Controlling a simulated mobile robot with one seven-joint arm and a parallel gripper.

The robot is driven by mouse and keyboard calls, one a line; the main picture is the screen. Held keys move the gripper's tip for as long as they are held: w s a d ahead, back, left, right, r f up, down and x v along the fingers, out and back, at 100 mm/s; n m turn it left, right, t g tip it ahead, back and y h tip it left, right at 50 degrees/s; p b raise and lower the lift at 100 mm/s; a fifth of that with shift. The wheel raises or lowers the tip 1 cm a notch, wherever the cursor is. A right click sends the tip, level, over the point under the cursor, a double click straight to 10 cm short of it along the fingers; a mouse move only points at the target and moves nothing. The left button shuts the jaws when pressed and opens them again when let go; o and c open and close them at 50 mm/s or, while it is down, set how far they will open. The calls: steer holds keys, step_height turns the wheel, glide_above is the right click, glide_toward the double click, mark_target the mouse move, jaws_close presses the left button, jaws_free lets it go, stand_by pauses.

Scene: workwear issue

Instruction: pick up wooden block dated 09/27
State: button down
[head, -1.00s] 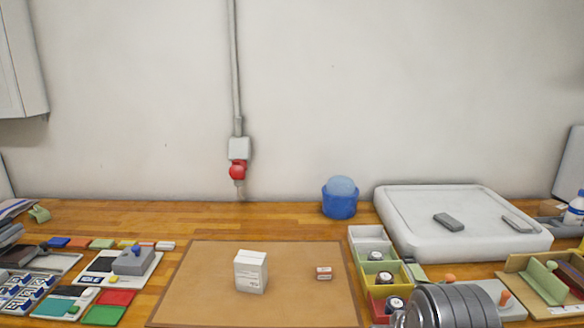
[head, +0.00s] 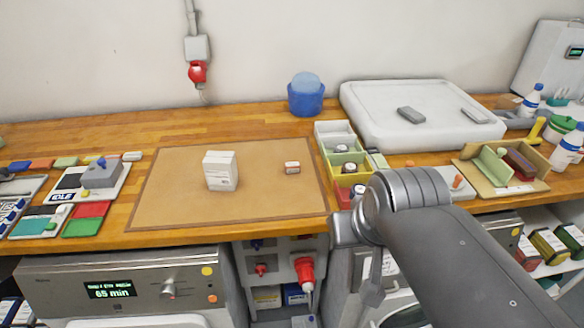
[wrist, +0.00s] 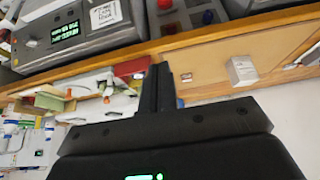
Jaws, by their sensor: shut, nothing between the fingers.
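A small block (head: 292,167) with pale and reddish-brown faces lies on the brown mat (head: 180,215), right of a white carton (head: 221,172). Any date on the block is too small to read, so I cannot tell whether it is the one dated 09/27. In the wrist view, a small block (wrist: 186,77) shows just right of my gripper's fingers, with the carton (wrist: 242,72) farther right. My gripper (wrist: 162,70) is shut and empty, its two dark fingers together and apart from the block. In the head view my arm hides part of the bench at the right.
Open coloured bins (head: 336,137) stand right of the mat, with a large white tray (head: 440,118) behind them. A blue tub (head: 306,98) stands at the back. Stamp pads and small blocks crowd the left. The mat around the block and carton is clear.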

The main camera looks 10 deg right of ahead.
steer(key=c, duration=2.2)
jaws_free()
steer(key=c, duration=0.6)
jaws_free()
steer(key=shift+c, duration=0.2)
steer(key=w+r+g, duration=0.1)
steer(key=w+r, duration=0.4)
steer(key=w, duration=0.6)
steer(key=g, duration=0.5)
glide_above(293, 165)
step_height(293, 165, down, 13)
steer(key=f, duration=0.5)
steer(key=shift+s+a+f, duration=0.1)
steer(key=shift+s+a, duration=0.1)
steer(key=shift+s, duration=0.1)
steer(key=shift+w+d+f, duration=0.1)
steer(key=shift+f, duration=1.2)
steer(key=shift+w+f, duration=0.1)
steer(key=shift+f, duration=1.15)
